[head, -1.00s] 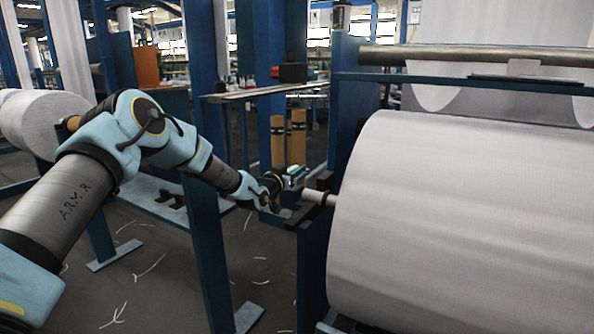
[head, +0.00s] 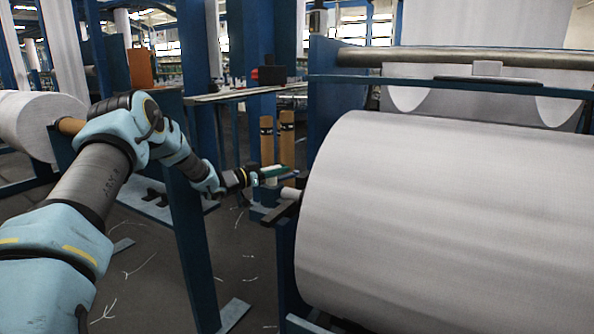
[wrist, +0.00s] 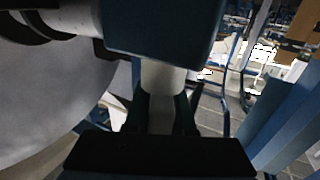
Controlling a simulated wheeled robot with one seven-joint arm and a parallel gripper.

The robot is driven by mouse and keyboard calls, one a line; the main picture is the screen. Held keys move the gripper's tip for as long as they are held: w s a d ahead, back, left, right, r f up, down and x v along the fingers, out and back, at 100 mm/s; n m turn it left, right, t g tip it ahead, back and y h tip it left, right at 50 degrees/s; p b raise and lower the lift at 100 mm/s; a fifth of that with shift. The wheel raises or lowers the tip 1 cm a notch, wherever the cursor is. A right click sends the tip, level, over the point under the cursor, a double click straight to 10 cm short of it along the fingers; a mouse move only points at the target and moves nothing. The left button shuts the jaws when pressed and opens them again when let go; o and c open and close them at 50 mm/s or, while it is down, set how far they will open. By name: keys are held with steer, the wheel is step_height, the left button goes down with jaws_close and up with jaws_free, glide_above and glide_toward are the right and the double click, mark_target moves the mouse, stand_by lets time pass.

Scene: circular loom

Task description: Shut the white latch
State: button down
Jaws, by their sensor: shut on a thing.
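In the wrist view the white latch (wrist: 163,80) is a short pale bar. It stands out from a dark blue block (wrist: 160,28) and its near end is between my two dark fingers. My gripper (wrist: 165,112) is shut on it. In the head view my gripper (head: 274,171) is beside the left end of the big white roll, by the blue roll stand (head: 287,250). I cannot make out the latch apart from the gripper and the shaft end there.
The white roll (head: 440,220) fills the right side, with its pale shaft end (head: 290,193) close to my gripper. A blue post (head: 196,245) stands near my forearm. Brown tubes (head: 287,140) stand behind. Grey floor shows at lower left.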

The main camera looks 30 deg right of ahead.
steer(key=shift+s+m+g, duration=0.2)
steer(key=shift+m+g, duration=0.4)
steer(key=shift+g, duration=0.35)
steer(key=shift+s+m+g, duration=0.15)
steer(key=shift+m+g, duration=0.45)
steer(key=shift+g, duration=0.35)
steer(key=c, duration=0.8)
jaws_free()
steer(key=shift+o, duration=0.2)
